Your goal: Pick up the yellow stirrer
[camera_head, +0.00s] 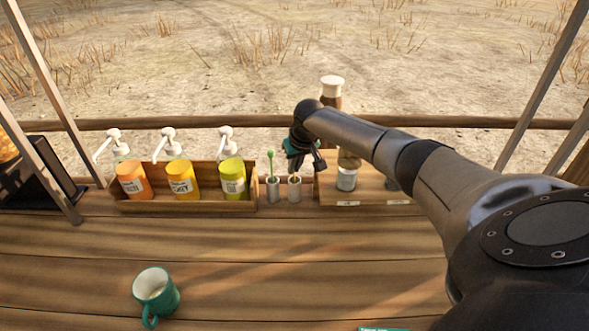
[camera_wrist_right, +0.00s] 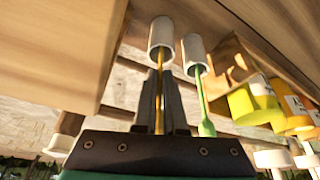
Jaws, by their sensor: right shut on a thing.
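The yellow stirrer (camera_wrist_right: 159,100) stands in a small white-grey cup (camera_wrist_right: 162,38), which also shows in the head view (camera_head: 294,190). My right gripper (camera_wrist_right: 160,88) is shut on the stirrer's shaft, with its lower end still inside the cup. In the head view the right gripper (camera_head: 305,158) is above that cup, and the stirrer's upper part is hidden behind it. A green stirrer (camera_head: 270,163) stands in a matching cup (camera_head: 272,190) just left, close beside the right gripper in the wrist view. My left gripper is in neither view.
A wooden rack (camera_head: 205,205) with orange, yellow and lime pump bottles stands to the left. Another wooden box (camera_head: 347,201), holding jars, stands just right of the cups. A teal mug (camera_head: 157,292) is at the front left. The middle counter (camera_head: 260,250) is clear.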

